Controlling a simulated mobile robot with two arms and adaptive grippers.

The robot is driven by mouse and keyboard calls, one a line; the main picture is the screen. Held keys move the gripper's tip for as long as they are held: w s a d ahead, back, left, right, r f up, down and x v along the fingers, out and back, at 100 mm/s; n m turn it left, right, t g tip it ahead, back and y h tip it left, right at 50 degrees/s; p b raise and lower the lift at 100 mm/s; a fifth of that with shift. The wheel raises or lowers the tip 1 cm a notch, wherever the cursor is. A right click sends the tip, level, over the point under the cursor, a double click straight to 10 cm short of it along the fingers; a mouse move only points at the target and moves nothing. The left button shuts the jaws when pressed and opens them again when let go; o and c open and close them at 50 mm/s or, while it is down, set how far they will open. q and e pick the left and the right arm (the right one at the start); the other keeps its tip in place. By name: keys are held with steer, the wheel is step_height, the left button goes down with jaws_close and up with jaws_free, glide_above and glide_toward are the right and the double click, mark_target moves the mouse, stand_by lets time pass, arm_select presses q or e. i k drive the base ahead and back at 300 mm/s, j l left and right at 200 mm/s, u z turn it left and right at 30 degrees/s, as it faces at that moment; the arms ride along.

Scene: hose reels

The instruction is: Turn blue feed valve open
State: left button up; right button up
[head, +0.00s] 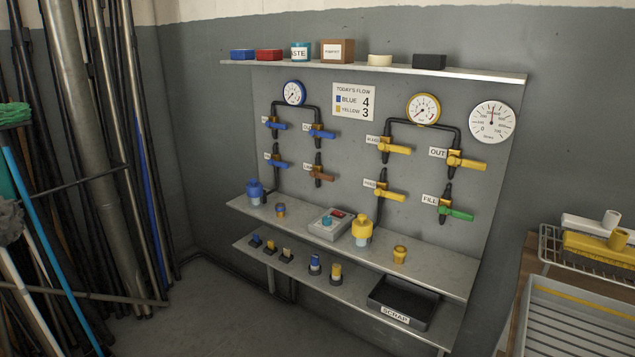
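A wall panel carries blue-handled valves on dark pipes at its left: an upper left one (277,126), an upper right one (324,133) and a lower left one (280,164). The labels beside them are too small to read surely, so I cannot tell which is the feed valve. All three blue handles point right, across their upright pipes. A brown-handled valve (322,176) sits at lower right of this group. A blue-rimmed gauge (294,93) is above. Neither of my grippers is in view.
Yellow valves (397,149) and a green FILL valve (458,214) are to the right. A sign (354,102) reads BLUE 4, YELLOW 3. Shelves below hold fittings, a control box (329,224) and a SCRAP tray (376,306). Poles (85,110) crowd the left; a rack (575,320) stands right.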

mark_target(284, 165)
steer(key=i+l, duration=0.1)
steer(key=i, duration=0.2)
steer(key=i+l+u, duration=0.15)
steer(key=i, duration=0.2)
steer(key=i+j+z, duration=0.2)
steer(key=z, duration=0.3)
steer(key=i+j+z, duration=0.3)
steer(key=z, duration=0.15)
